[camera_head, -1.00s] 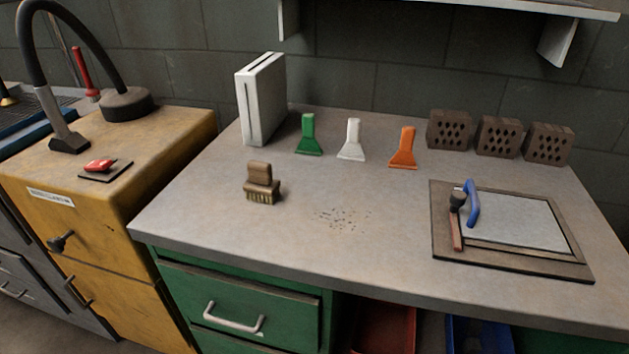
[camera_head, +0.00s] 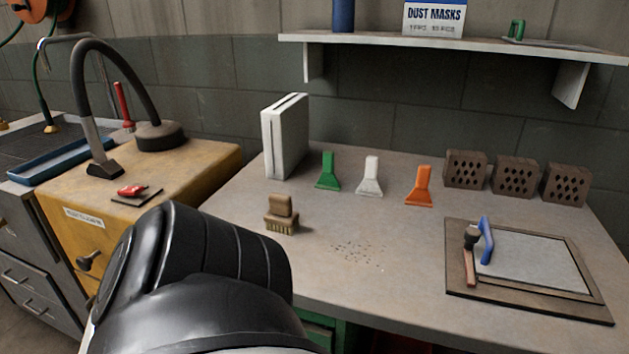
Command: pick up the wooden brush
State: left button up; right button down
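The wooden brush (camera_head: 281,213) stands on the grey workbench (camera_head: 330,222), near its left side, bristles down and handle block up. A patch of brown crumbs (camera_head: 357,253) lies to its right on the bench. A black link of my arm fills the lower left of the view, in front of the bench's front left part and the yellow cabinet. Its gripper is not visible. My other gripper is not in view either. Nothing touches the brush.
A white upright box (camera_head: 285,138) stands behind the brush. Green (camera_head: 328,171), white (camera_head: 369,176) and orange (camera_head: 419,187) scrapers stand to its right. Hollow bricks (camera_head: 514,176) line the back right. A framed board (camera_head: 530,262) with tools lies at right. A shelf (camera_head: 450,46) overhangs the back.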

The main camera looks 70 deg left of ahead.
aim_at(280, 218)
jog(key=k, duration=0.45)
jog(key=u, duration=1.05)
